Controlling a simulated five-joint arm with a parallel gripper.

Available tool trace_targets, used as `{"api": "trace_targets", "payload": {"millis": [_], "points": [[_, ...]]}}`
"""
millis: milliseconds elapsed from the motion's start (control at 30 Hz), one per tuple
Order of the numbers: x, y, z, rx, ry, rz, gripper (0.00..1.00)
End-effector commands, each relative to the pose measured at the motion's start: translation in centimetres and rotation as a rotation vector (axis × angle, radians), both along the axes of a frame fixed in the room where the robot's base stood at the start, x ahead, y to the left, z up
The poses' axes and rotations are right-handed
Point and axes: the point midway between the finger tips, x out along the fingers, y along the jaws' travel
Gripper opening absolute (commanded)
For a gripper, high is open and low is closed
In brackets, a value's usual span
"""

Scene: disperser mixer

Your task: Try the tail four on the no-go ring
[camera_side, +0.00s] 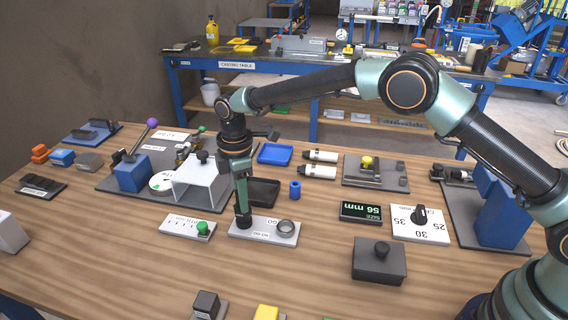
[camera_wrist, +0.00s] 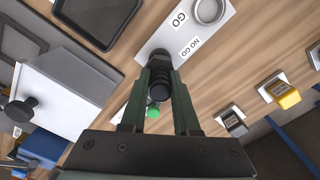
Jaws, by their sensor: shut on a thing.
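The white gauge plate (camera_side: 268,238) lies on the wooden table, with GO and NO GO labels; it also shows at the top of the wrist view (camera_wrist: 212,48). A grey metal ring (camera_side: 286,227) stands by the GO label and looks empty. My gripper (camera_side: 243,218) points down over the NO GO end of the plate. In the wrist view, my gripper (camera_wrist: 160,72) is shut on a dark round piece (camera_wrist: 160,86), which I take for the tail. The no-go ring is hidden behind the fingers and the piece, so I cannot tell whether the piece is in it.
A white plate with a green knob (camera_side: 203,228) lies close left. A black tray (camera_side: 262,192) and a blue cylinder (camera_side: 295,190) stand behind. A white-housed fixture (camera_side: 201,183) rises at back left. Bare table lies in front of the gauge plate.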

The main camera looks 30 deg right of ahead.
Motion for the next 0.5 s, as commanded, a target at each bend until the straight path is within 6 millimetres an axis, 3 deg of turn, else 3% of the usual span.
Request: {"api": "trace_targets", "payload": {"millis": [500], "points": [[-0.01,0.00,0.42,0.000,0.001,0.000,0.00]]}}
